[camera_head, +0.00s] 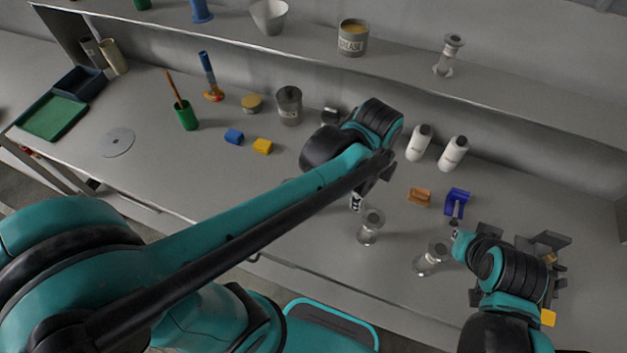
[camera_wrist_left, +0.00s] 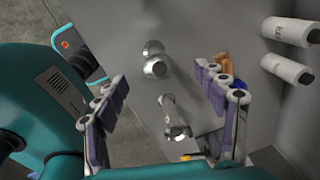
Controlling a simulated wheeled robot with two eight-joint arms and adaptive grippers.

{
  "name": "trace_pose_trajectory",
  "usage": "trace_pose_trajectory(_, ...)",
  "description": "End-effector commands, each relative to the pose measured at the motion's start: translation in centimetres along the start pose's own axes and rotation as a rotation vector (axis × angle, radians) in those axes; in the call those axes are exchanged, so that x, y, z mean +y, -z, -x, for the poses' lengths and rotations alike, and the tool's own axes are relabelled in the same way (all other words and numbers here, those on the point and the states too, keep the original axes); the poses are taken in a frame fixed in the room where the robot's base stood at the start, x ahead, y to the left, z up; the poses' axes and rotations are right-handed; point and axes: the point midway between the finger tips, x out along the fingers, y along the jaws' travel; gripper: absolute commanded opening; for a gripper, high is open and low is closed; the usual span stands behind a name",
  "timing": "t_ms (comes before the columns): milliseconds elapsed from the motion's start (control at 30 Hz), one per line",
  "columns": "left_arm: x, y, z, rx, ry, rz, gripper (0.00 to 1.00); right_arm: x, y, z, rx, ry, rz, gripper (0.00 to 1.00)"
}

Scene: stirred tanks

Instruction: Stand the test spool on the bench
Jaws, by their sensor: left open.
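The nearer-left spool (camera_head: 371,228) appears upright just below my left gripper (camera_head: 370,185). In the left wrist view this spool (camera_wrist_left: 154,66) shows beyond and between the open, empty fingers (camera_wrist_left: 162,80). The second spool (camera_head: 431,258) stands to its right, close beside my right gripper (camera_head: 458,238), and also shows in the left wrist view (camera_wrist_left: 176,130). Whether the right fingers touch it is hidden. A third, similar spool (camera_head: 447,56) stands on the shelf.
Two white bottles (camera_head: 453,153) stand farther back. Dark grey parts (camera_head: 545,242) surround my right wrist.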

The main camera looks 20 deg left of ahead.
Motion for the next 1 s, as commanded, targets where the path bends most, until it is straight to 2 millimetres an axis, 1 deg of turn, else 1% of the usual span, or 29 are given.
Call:
trace_pose_trajectory(33,1.0,-1.9,0.8,0.005,0.051,0.180,0.71,0.0,0.0,0.0,0.000,0.000,0.000,0.00)
trace_pose_trajectory(67,1.4,-3.0,1.2,0.013,0.086,0.305,0.71,0.0,0.0,0.0,0.000,0.000,0.000,0.00)
trace_pose_trajectory(100,2.0,-4.3,1.7,0.028,0.134,0.473,0.71,0.0,0.0,0.0,0.000,0.000,0.000,0.00)
trace_pose_trajectory(167,2.9,-6.2,2.3,0.061,0.205,0.722,0.71,0.0,0.0,0.0,0.000,0.000,0.000,0.00)
trace_pose_trajectory(200,3.5,-7.4,2.6,0.088,0.248,0.879,0.71,0.0,0.0,0.0,0.000,0.000,0.000,0.00)
trace_pose_trajectory(300,4.9,-9.7,3.1,0.166,0.344,1.221,0.71,0.0,0.0,0.0,0.000,0.000,0.000,0.00)
trace_pose_trajectory(400,6.0,-11.3,3.3,0.243,0.412,1.472,0.71,0.0,0.0,0.0,0.000,0.000,0.000,0.00)
trace_pose_trajectory(500,6.5,-12.2,3.4,0.299,0.451,1.622,0.71,0.0,0.0,0.0,0.000,0.000,0.000,0.00)
trace_pose_trajectory(600,6.8,-12.6,3.4,0.325,0.466,1.685,0.71,0.0,0.0,0.0,0.000,0.000,0.000,0.00)
trace_pose_trajectory(1000,6.8,-12.6,3.4,0.328,0.465,1.691,0.71,0.0,0.0,0.0,0.000,0.000,0.000,0.00)
